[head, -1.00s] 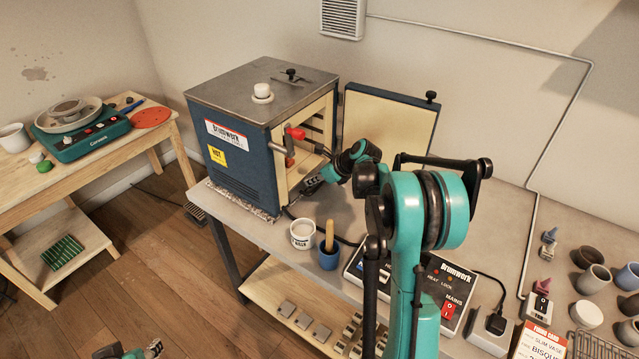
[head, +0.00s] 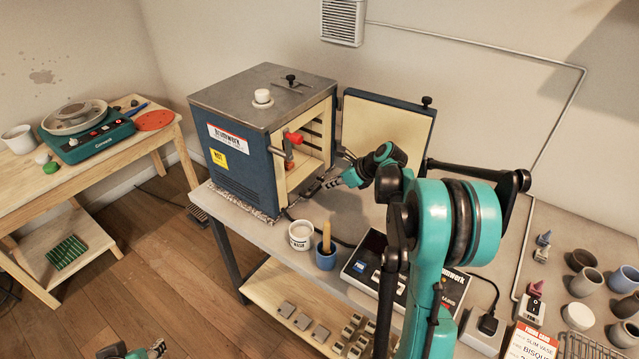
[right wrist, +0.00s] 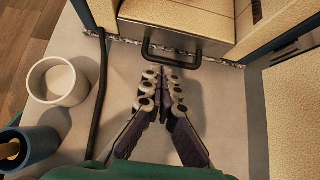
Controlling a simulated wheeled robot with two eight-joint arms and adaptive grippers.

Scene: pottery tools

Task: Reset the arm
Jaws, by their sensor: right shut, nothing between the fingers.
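My right gripper (head: 318,189) is shut and empty in front of the open kiln (head: 238,170), low near its mouth. In the right wrist view its closed fingers (right wrist: 162,95) point toward a black handle (right wrist: 186,56) on the front of a pale block at the kiln opening, apart from it as far as I can tell. My right arm covers part of the control box. My left gripper (head: 157,347) shows only in part at the bottom left edge; its jaws are unclear.
The kiln door (head: 386,135) stands open behind my right wrist. A white wash pot (head: 301,236) and a blue cup with a wooden handle (head: 326,258) stand at the bench's front edge. Several small pots (head: 585,282) stand at the right. A side table (head: 85,170) stands left.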

